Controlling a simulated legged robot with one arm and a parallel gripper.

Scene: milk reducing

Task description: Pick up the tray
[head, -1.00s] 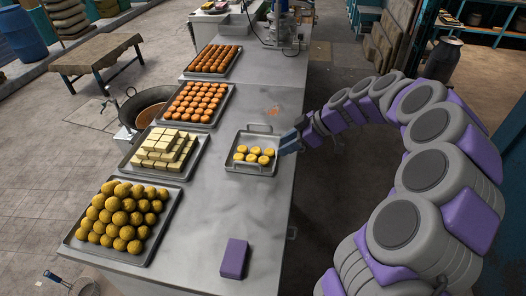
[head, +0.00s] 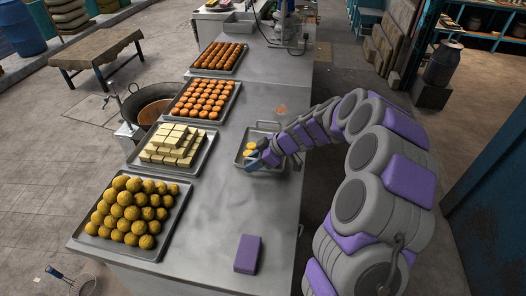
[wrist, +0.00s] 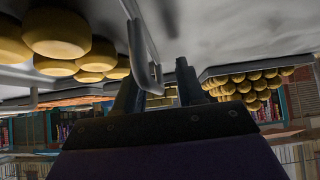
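The small metal tray (head: 263,137) sits on the steel table with round yellow sweets (head: 251,148) in it. Its far handle shows in the head view, while my arm covers its near right part. My gripper (head: 258,160) is at the tray's near side. The wrist view looks upside down. There the tray's rim and handle (wrist: 152,77) reach into the gap between my two dark fingers (wrist: 156,82), which stand apart. The handle is closer to the left finger; contact cannot be told. Yellow sweets (wrist: 57,32) show beside it.
Larger trays line the table's left side, holding yellow balls (head: 130,210), pale blocks (head: 172,147) and orange balls (head: 203,98). A purple block (head: 247,253) lies near the front edge. The table middle (head: 210,215) is clear. A wide pan (head: 150,103) stands left of the table.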

